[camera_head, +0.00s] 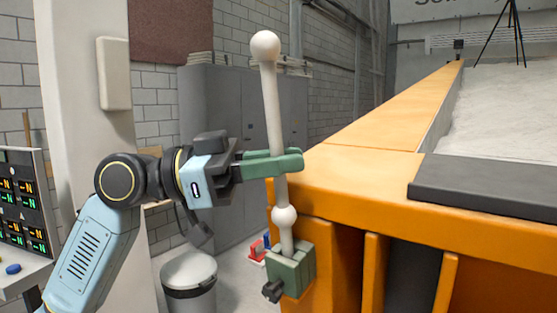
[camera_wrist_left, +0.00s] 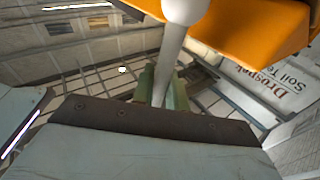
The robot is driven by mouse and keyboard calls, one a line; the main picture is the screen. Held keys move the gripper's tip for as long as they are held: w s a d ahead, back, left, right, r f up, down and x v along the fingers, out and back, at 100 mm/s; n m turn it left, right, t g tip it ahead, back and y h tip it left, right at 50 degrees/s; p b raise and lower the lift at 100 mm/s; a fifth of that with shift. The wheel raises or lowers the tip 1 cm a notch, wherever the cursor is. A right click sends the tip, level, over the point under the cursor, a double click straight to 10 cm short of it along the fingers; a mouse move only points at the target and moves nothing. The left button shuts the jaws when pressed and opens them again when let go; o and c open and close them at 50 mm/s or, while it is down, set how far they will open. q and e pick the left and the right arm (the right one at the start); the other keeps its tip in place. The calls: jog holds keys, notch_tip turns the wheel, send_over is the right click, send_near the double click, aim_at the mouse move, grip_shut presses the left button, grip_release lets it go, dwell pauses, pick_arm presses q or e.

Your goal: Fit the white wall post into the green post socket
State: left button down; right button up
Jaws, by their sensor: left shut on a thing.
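The white wall post (camera_head: 273,105) stands nearly upright, its top leaning a little left, with a ball at its top and another low down. My left gripper (camera_head: 287,163) is shut on the post at mid-length with its green fingers. The green post socket (camera_head: 285,272) is fixed at the corner of the orange sandbed, with a dark knob on its side. The post's lower end meets the top of the socket; how deep it sits I cannot tell. In the left wrist view, the white post (camera_wrist_left: 172,50) runs between the green fingers (camera_wrist_left: 160,88). My right gripper is not in view.
The orange sandbed frame (camera_head: 375,130) is close on the right, with a dark plate (camera_head: 485,187) on it and pale sand (camera_head: 500,115) behind. A grey bin (camera_head: 188,280) stands below my left arm. A control panel (camera_head: 22,205) is at far left, with grey cabinets (camera_head: 215,110) behind.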

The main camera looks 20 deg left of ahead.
aim_at(280, 208)
pick_arm(q)
jog(key=shift+w+d+f+b, duration=0.1)
jog(key=shift+w+f+b, duration=0.05)
jog(key=shift+f+b, duration=0.8)
jog(key=shift+w+d+f+b, duration=0.1)
jog(key=shift+w+f+b, duration=0.05)
jog(key=shift+f+b, duration=0.75)
dwell(0.4)
jog(key=c, duration=1.5)
grip_release()
jog(key=shift+a+f, duration=0.1)
jog(key=shift+o, duration=0.9)
jog(key=shift+s, duration=0.15)
jog(key=shift+a+r, duration=0.1)
jog(key=shift+r, duration=0.1)
jog(key=shift+c, duration=0.3)
